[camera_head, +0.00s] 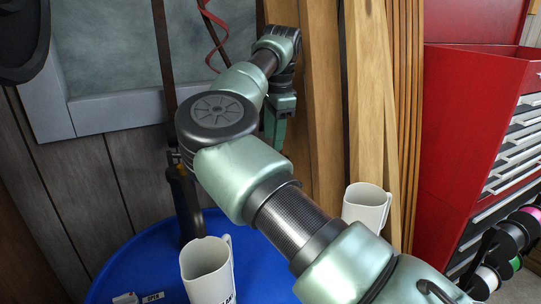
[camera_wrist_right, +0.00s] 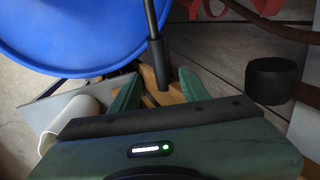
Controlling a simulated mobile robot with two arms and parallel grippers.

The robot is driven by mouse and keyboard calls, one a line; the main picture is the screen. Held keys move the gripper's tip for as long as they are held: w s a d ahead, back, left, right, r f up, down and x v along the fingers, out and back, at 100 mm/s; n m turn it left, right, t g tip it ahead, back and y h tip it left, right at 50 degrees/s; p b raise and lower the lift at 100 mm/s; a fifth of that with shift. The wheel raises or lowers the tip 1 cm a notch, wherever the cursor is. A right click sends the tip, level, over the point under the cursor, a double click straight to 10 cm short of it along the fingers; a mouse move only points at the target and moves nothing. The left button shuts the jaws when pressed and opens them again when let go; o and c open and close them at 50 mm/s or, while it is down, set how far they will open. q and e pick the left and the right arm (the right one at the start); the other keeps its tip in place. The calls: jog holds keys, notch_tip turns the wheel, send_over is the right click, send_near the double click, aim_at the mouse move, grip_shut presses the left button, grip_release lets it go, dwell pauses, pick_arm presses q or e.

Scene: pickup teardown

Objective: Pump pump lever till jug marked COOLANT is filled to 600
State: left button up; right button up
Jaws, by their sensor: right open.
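A white jug (camera_head: 207,272) stands on the blue drum top at the bottom of the head view; its dark lettering is partly cut off, with "LAN" readable. Its fill level cannot be read. A dark pump body (camera_head: 188,208) rises from the drum behind it, partly hidden by my right arm. My right gripper (camera_head: 276,130) is high, right of the pump, pointing down. In the right wrist view its green fingers (camera_wrist_right: 157,90) are open, with a dark rod (camera_wrist_right: 155,50), probably the pump lever, showing between them; contact cannot be told. My left gripper is out of view.
A second white jug (camera_head: 366,206) stands behind my right forearm, beside the wooden planks (camera_head: 365,90). The blue drum (camera_head: 110,275) fills the lower left. A red tool cabinet (camera_head: 450,140) and spools (camera_head: 512,235) are at the right. A black cylinder (camera_wrist_right: 270,80) shows in the wrist view.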

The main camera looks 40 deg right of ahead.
jog(key=f, duration=0.4)
jog(key=w+f+p, duration=0.1)
jog(key=f, duration=0.1)
jog(key=shift+w+d+f, duration=0.1)
jog(key=shift+d+f, duration=0.1)
grip_shut()
dwell(1.2)
